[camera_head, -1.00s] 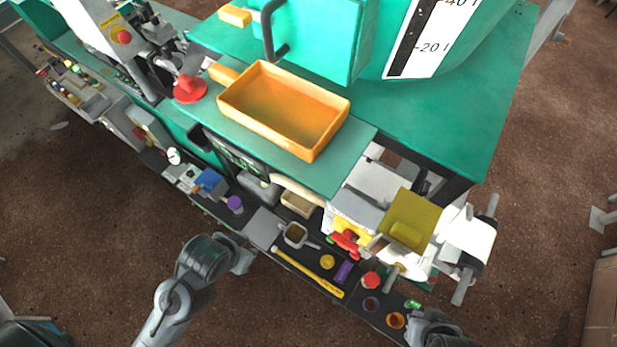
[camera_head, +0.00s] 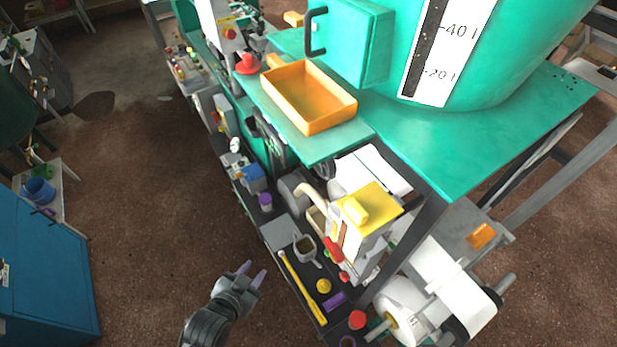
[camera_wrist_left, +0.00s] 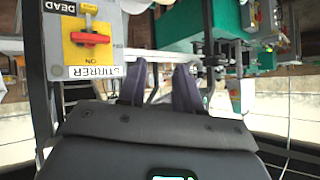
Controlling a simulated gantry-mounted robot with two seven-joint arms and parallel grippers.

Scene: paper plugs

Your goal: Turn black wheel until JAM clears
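My left gripper (camera_head: 250,274) is low in the middle of the head view, over the brown floor and left of the long bench. Its two purple-tipped fingers are apart with nothing seen between them. The left wrist view also shows the open fingers (camera_wrist_left: 160,86). I cannot pick out a black wheel for certain. A dark grey rounded part (camera_head: 291,188) sits beside the yellow-topped machine (camera_head: 366,207), but I cannot tell whether it is the wheel. No JAM sign is readable. My right gripper is not in view.
A bench tray (camera_head: 281,231) holds a yellow stick, a grey cup and small coloured plugs. An orange bin (camera_head: 310,97) stands on the green table above. A paper roll (camera_head: 400,305) is at lower right. The wrist view shows a STIRRER switch box (camera_wrist_left: 85,40).

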